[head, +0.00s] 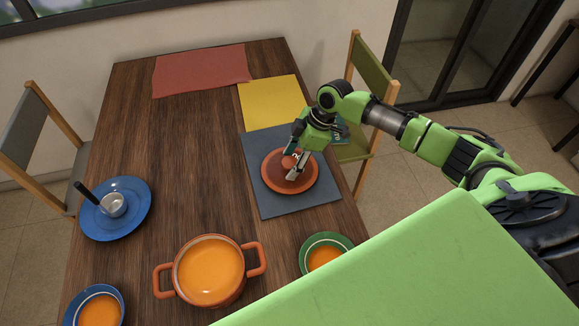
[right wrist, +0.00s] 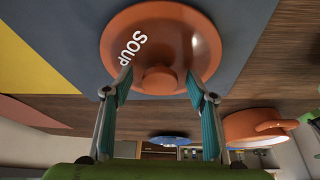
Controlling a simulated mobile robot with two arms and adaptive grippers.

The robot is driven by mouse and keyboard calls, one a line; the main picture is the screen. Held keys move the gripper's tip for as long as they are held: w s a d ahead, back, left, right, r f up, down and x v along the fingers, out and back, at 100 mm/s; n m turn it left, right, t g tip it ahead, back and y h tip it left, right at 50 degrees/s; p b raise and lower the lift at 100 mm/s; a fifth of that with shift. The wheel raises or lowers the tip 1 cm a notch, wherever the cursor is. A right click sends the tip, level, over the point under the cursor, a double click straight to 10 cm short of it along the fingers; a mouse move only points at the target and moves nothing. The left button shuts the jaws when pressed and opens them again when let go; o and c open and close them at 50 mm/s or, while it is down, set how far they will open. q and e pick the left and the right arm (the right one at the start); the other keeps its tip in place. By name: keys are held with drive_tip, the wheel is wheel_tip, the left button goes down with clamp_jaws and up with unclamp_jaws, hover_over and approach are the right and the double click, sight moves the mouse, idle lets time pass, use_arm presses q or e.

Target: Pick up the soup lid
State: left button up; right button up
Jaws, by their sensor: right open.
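The soup lid (head: 276,176) is a round orange-brown lid with a knob and white lettering. It lies on the dark grey placemat (head: 257,199) on the right side of the table. In the right wrist view, the lid (right wrist: 190,40) reads "SOUP" and its knob (right wrist: 159,78) sits between my two fingertips. My right gripper (head: 295,166) is over the lid, fingers pointing down. In the right wrist view, the right gripper (right wrist: 158,88) is open, a finger on each side of the knob with gaps between. My left gripper is not in view.
An orange soup pot (head: 243,289) stands at the front of the wooden table (head: 185,150). A blue plate (head: 133,222) with a ladle (head: 112,204) lies left. Soup bowls (head: 341,240) (head: 73,312) stand near the front. Yellow (head: 268,103) and red (head: 200,71) mats lie behind.

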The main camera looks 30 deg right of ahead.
drive_tip(key=shift+c, duration=1.2)
drive_tip(key=c, duration=1.1)
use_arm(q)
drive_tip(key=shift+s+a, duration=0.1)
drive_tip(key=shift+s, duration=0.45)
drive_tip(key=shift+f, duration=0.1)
use_arm(e)
drive_tip(key=shift+r, duration=0.1)
